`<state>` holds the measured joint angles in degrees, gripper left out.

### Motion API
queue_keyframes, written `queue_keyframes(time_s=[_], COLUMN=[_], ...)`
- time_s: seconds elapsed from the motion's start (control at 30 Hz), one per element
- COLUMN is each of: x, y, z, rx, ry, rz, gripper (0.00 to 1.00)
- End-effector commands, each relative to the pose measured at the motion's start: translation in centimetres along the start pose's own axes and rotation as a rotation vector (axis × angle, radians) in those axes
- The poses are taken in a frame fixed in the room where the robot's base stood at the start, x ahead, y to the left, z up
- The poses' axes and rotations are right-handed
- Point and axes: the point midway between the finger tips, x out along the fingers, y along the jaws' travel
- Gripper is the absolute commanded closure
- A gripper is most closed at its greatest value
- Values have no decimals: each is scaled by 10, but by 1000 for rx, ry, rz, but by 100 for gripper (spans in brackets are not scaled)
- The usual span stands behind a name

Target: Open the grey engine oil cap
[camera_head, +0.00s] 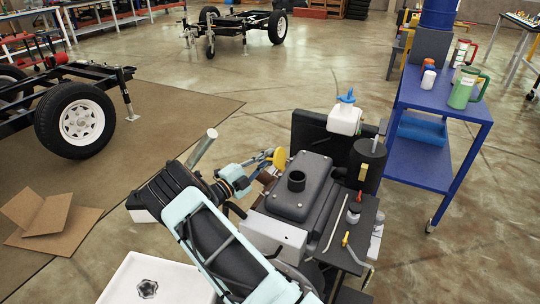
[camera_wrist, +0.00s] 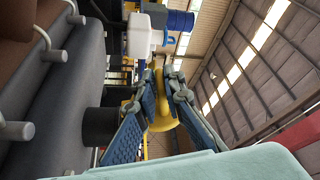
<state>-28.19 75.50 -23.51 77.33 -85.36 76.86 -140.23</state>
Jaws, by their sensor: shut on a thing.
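The engine block (camera_head: 285,205) stands in the middle with a dark grey top cover. A short dark upright cylinder (camera_head: 296,180) rises from that cover; I cannot tell whether it is a cap or an open neck. It also shows in the wrist view (camera_wrist: 98,127), left of my fingers. A small grey round piece (camera_head: 353,213) sits on the black side shelf. My gripper (camera_head: 272,157) is to the left of and above the cylinder, apart from it. It is shut on a yellow round piece (camera_head: 279,160), which shows between the fingers in the wrist view (camera_wrist: 160,115).
A white bottle with a blue top (camera_head: 345,118) stands behind the engine. A black canister (camera_head: 368,165) rises at its right. A blue cart (camera_head: 425,95) with a green jug (camera_head: 465,92) is farther right. Cardboard (camera_head: 42,215) lies on the floor at left.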

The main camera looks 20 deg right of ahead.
Motion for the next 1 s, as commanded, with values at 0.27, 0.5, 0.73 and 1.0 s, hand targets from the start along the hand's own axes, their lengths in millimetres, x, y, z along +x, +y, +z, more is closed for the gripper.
queue_keyframes(time_s=[0.27,0.5,0.73,1.0], x=[1,1,1,0], y=[-2,-3,-3,-1], z=[2,3,3,4], rx=[-81,-94,-93,-93], ry=[8,8,8,4], rz=[-45,-51,-51,-46], gripper=[100,100,100,75])
